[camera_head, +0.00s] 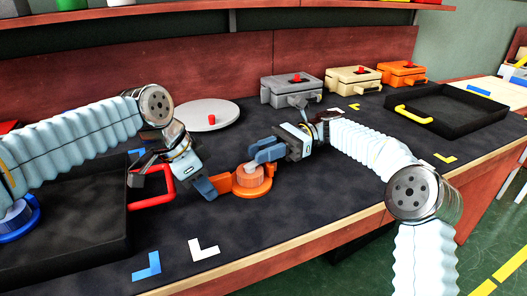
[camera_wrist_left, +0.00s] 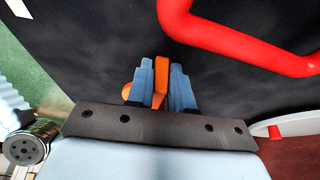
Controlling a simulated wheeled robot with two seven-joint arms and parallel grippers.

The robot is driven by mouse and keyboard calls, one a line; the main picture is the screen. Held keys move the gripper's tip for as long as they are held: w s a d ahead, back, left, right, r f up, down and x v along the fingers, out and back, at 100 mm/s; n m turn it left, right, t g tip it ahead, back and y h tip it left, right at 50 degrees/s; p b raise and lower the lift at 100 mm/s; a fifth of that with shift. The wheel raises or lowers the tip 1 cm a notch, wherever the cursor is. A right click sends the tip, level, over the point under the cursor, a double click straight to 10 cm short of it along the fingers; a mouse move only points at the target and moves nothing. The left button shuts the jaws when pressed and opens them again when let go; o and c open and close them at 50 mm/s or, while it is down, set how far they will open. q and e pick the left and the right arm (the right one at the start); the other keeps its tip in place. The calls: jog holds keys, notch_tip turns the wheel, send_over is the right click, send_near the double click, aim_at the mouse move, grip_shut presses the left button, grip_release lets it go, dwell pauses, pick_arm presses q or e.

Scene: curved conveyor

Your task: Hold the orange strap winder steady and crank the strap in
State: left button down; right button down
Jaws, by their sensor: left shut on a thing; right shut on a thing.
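The orange strap winder (camera_head: 264,188) stands on the dark bench top near its front, with a ribbed, pale orange round part on top. My left gripper (camera_head: 212,187) is at its left side, shut on an orange tab of it. In the left wrist view the orange tab (camera_wrist_left: 160,82) stands between the two blue fingers (camera_wrist_left: 161,88). My right gripper (camera_head: 258,158) reaches in from the right, over the top of the winder, shut on its crank. The fingers hide the crank, and I cannot make out the strap.
A black tray with a red handle (camera_head: 160,204) lies left, its handle close to my left gripper. A grey disc (camera_head: 208,115) with a red knob lies behind. Grey (camera_head: 291,91), beige (camera_head: 352,81) and orange (camera_head: 403,74) boxes line the back. Another black tray (camera_head: 450,111) sits right.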

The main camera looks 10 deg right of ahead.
jog(key=shift+w+a+n+g+h, duration=0.1)
jog(key=shift+a+n+g+h, duration=0.15)
jog(key=shift+n+g+h, duration=0.45)
dwell(0.4)
jog(key=c, duration=1.1)
grip_release()
jog(key=shift+d, duration=0.1)
notch_tip(320, 180, up, 10)
jog(key=shift+f, duration=0.1)
jog(key=shift+o, duration=0.3)
